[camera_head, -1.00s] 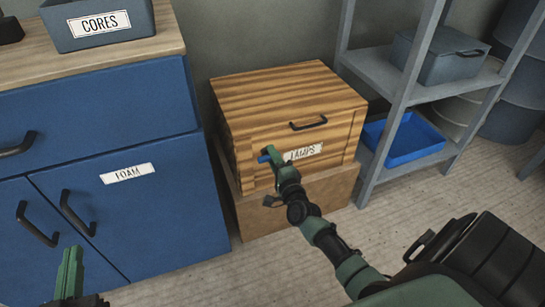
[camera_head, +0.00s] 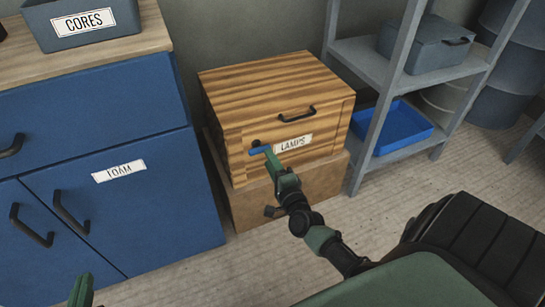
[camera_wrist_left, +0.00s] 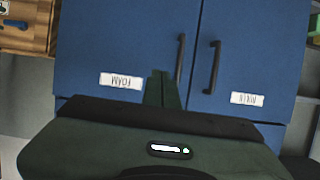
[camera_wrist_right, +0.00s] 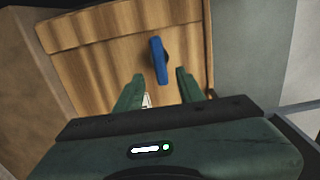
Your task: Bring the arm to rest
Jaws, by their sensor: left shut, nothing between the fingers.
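My left gripper (camera_head: 82,290) shows at the bottom left of the head view. In the left wrist view its fingers (camera_wrist_left: 162,90) are together and empty, in front of the blue cabinet doors. My right gripper (camera_head: 273,163) is in front of the wooden LAMPS box (camera_head: 270,90). In the right wrist view its fingers (camera_wrist_right: 158,88) are apart with nothing held. A blue handle (camera_wrist_right: 158,60) on the box front lies just beyond the fingertips. It also shows at the box's lower left in the head view (camera_head: 260,149).
A blue cabinet (camera_head: 110,215) with a FOAM label and black handles stands left. A grey CORES bin (camera_head: 85,22) sits on its top. A grey shelf (camera_head: 400,150) with a blue tray (camera_head: 395,128) and a grey case (camera_head: 430,45) stands right. The floor in front is partly clear.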

